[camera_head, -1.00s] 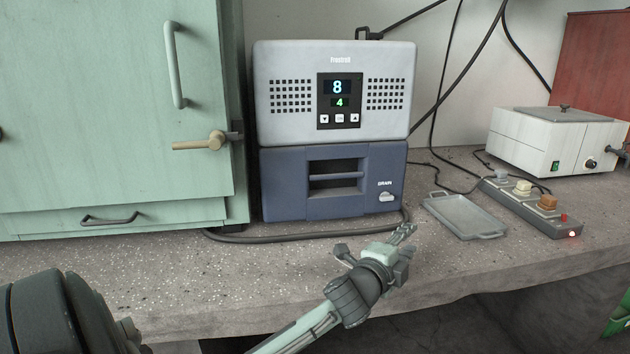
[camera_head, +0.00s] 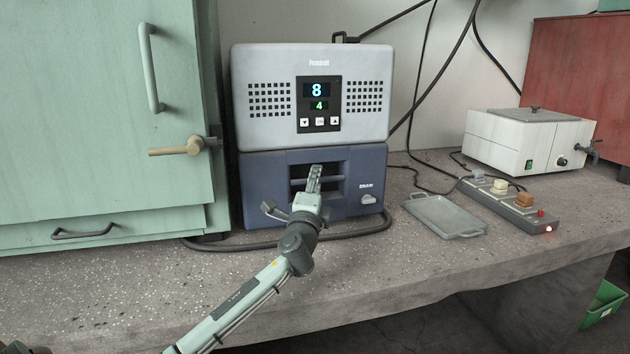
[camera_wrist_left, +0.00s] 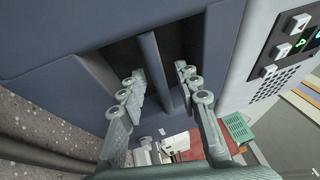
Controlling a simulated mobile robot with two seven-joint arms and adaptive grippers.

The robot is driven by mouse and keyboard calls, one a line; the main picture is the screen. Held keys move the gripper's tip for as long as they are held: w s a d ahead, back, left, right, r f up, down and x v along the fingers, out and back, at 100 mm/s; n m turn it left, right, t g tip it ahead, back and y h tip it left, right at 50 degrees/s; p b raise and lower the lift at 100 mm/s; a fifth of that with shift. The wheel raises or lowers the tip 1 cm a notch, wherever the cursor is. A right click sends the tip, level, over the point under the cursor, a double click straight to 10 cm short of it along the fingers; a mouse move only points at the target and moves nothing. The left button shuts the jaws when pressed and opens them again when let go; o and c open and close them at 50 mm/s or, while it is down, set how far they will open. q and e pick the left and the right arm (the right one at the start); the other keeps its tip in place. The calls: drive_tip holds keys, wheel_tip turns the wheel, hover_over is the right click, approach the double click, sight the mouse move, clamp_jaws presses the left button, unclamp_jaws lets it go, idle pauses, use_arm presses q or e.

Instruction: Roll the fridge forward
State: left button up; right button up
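The fridge (camera_head: 262,130) is a boxy unit with a grey top, a lit display reading 8 and 4, and a dark blue base. It stands on the concrete bench against the wall. A handle bar (camera_head: 334,182) crosses the dark recess in its base. My left gripper (camera_head: 314,176) is at that recess, partly covering it. In the left wrist view my left gripper (camera_wrist_left: 160,84) is open, with one finger on each side of the handle bar (camera_wrist_left: 153,62). I cannot tell whether the fingers touch the bar. My right gripper is not in view.
A green cabinet (camera_head: 90,130) stands close on the fridge's left. A grey hose (camera_head: 345,237) lies along its front. A metal tray (camera_head: 447,215), a power strip (camera_head: 515,207) and a white bath (camera_head: 530,140) are to the right. The bench front strip (camera_head: 120,290) is mostly clear.

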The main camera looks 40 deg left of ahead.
use_arm(q)
drive_tip(key=shift+w+a, duration=0.15)
drive_tip(key=shift+w, duration=0.1)
clamp_jaws()
idle(0.3)
